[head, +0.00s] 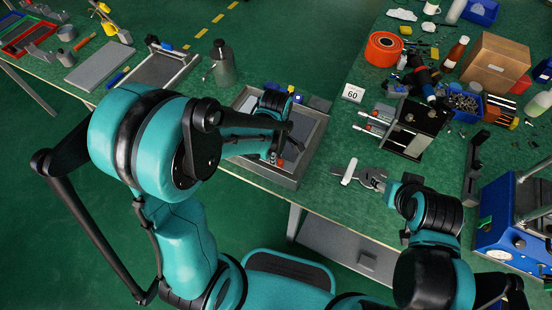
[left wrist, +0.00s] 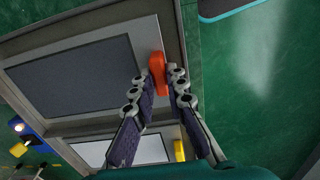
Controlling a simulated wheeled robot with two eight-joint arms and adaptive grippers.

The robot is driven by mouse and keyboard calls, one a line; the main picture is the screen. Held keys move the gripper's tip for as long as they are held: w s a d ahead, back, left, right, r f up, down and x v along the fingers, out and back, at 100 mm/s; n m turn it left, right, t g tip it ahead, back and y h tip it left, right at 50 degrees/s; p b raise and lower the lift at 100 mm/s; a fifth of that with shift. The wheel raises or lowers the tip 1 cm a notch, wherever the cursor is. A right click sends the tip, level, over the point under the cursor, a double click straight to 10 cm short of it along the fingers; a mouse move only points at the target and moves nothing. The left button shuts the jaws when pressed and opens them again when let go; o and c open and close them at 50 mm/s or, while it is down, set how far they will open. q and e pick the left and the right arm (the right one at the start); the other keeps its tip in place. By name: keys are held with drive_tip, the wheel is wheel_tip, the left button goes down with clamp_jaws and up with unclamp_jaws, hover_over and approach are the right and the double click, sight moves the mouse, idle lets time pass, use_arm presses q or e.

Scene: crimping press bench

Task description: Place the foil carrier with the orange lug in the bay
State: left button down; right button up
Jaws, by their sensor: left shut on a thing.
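The foil carrier shows in the left wrist view as a grey frame around a dark flat panel (left wrist: 75,72). Its orange lug (left wrist: 157,75) stands at the frame's right edge. My left gripper (left wrist: 163,76) is shut on this lug. In the head view my left gripper (head: 283,157) is over the grey-framed unit (head: 314,145) at the bench's front edge, and the orange lug (head: 281,162) shows at its tips. My arm hides much of this unit, so I cannot tell whether the carrier is seated in the bay. My right gripper (head: 370,177) is low over the bench; its jaw state is unclear.
A yellow lug (left wrist: 180,150) shows beside a pale panel (left wrist: 140,150) in the left wrist view. In the head view a "60" sign (head: 352,93) and a metal fixture (head: 412,128) stand to the right. A grey bottle (head: 222,65) stands behind my left arm.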

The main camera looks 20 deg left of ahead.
use_arm(q)
drive_tip(key=shift+f, duration=0.2)
drive_tip(key=c, duration=1.5)
unclamp_jaws()
drive_tip(key=shift+c, duration=0.2)
drive_tip(key=shift+r, duration=0.1)
